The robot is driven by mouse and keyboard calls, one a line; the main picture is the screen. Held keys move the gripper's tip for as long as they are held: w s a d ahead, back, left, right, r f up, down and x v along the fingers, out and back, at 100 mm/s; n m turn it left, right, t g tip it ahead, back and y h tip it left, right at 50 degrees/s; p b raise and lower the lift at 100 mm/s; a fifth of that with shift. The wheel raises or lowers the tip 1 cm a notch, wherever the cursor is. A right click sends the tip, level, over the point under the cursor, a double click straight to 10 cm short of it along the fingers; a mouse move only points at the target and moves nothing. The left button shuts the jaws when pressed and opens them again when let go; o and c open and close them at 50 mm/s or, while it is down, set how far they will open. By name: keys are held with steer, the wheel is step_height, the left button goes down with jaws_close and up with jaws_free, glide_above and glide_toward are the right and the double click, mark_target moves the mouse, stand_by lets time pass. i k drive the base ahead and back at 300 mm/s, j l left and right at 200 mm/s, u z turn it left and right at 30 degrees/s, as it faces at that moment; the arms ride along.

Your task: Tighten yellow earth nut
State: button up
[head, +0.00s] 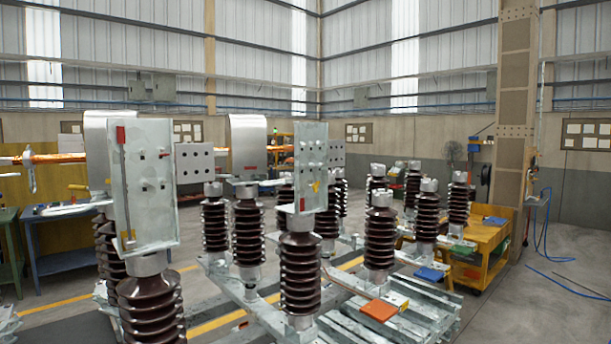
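The yellow earth nut cannot be made out for certain. A small yellow spot (316,186) shows on the lower part of the middle upright metal plate (311,150), near a small red part (302,204). This plate stands on top of a brown ribbed insulator (300,270). A larger near plate (148,180) at left carries a long red-topped rod (123,180) and several dark bolts or holes. My gripper is not in view.
Several brown insulators (380,238) stand on grey steel beams (250,310). An orange block (379,310) and a blue one (429,273) lie on the steelwork at front right. A yellow cart (485,240) and a column (515,100) stand at right. Open floor (560,310) lies at far right.

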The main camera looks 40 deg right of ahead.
mark_target(314, 186)
steer(key=z, duration=1.25)
